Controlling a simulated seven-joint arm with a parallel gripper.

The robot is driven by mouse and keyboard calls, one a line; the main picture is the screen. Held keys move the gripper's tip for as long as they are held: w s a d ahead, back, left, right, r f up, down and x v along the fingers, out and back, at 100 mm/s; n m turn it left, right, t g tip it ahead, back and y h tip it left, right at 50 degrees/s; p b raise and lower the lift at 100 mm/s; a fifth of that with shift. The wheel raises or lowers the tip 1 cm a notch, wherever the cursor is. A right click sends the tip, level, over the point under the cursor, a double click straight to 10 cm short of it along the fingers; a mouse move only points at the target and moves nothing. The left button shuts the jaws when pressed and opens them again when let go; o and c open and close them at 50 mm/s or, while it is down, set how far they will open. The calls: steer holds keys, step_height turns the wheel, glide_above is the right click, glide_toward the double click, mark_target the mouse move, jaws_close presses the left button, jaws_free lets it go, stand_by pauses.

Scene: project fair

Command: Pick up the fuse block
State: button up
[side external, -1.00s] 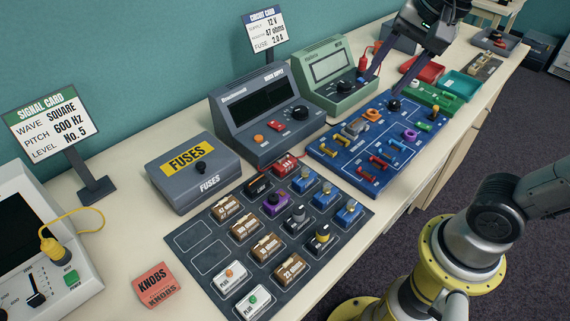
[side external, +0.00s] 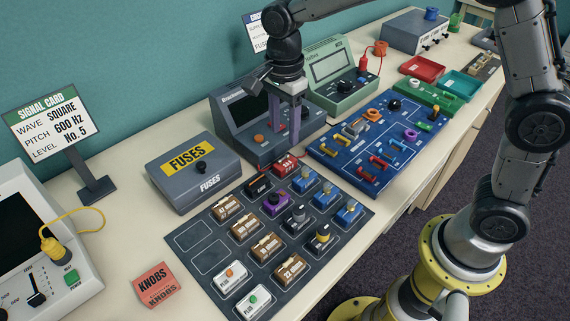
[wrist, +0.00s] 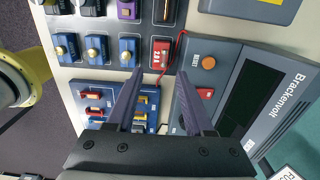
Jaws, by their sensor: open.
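The fuse block (side external: 286,164) is a small red block with a white label, in the top row of the dark parts mat (side external: 208,288). In the wrist view the fuse block (wrist: 160,52) shows its label, which seems to read 2.0 A, just beyond my fingertips. My gripper (side external: 284,146) points down in front of the grey power supply, above and just behind the block. In the wrist view my gripper (wrist: 160,74) is open, with nothing between the fingers. I cannot tell its exact height above the block.
The grey power supply (side external: 228,112) stands close behind my gripper. The blue circuit board (side external: 328,153) lies right of the mat, and the grey FUSES box (side external: 226,165) left. A thin red lead (wrist: 178,48) passes beside the block. Brown and blue blocks fill nearby slots.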

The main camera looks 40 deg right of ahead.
mark_target(285, 162)
steer(key=f, duration=0.8)
steer(key=shift+w+d+f, duration=0.1)
steer(key=shift+d+f, duration=0.1)
steer(key=shift+f, duration=0.15)
jaws_close()
